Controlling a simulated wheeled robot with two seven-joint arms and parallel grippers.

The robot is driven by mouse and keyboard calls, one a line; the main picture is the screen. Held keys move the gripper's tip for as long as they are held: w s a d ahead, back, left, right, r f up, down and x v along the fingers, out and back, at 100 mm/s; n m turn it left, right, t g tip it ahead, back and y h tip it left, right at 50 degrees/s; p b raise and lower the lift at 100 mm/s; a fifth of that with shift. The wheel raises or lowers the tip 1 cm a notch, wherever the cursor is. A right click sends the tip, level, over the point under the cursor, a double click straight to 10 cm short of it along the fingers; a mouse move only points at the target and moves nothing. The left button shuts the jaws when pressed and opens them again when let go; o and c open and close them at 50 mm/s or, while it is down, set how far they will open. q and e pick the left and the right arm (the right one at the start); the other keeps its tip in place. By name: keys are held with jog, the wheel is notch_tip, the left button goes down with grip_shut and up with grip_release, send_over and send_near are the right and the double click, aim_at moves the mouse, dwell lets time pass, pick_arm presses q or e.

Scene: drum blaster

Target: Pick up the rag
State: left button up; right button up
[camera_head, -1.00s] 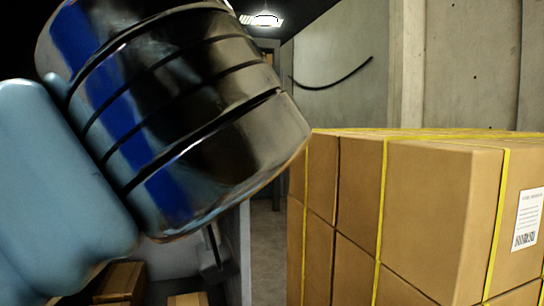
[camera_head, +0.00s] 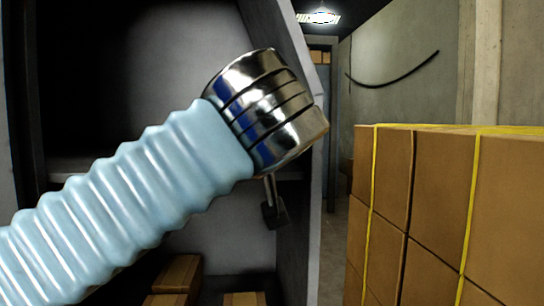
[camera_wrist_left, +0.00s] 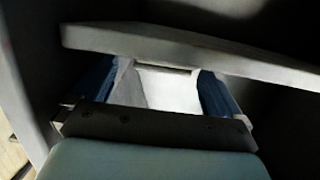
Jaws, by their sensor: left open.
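No rag can be made out for certain in either view. In the head view my left arm comes in from the left in a light blue ribbed sleeve with a shiny metal cuff. A small dark part of my left gripper (camera_head: 274,212) shows below the cuff, in front of a grey cabinet. In the left wrist view the two blue fingers of my left gripper (camera_wrist_left: 160,78) are apart. A bright white patch (camera_wrist_left: 166,92) shows between them; I cannot tell whether it is cloth or a lit surface. My right gripper is not in view.
The open grey cabinet (camera_head: 296,85) has a dark upper space and small brown boxes (camera_head: 178,273) low down. A pale board (camera_wrist_left: 180,45) crosses just beyond the fingers. Strapped cartons (camera_head: 440,215) stand at right; a narrow gap lies between them and the cabinet.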

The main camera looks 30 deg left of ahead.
pick_arm(q)
jog(key=x, duration=0.4)
jog(key=shift+a+f, duration=0.15)
jog(key=shift+a, duration=0.05)
jog(key=shift+s, duration=0.1)
jog(key=c, duration=1)
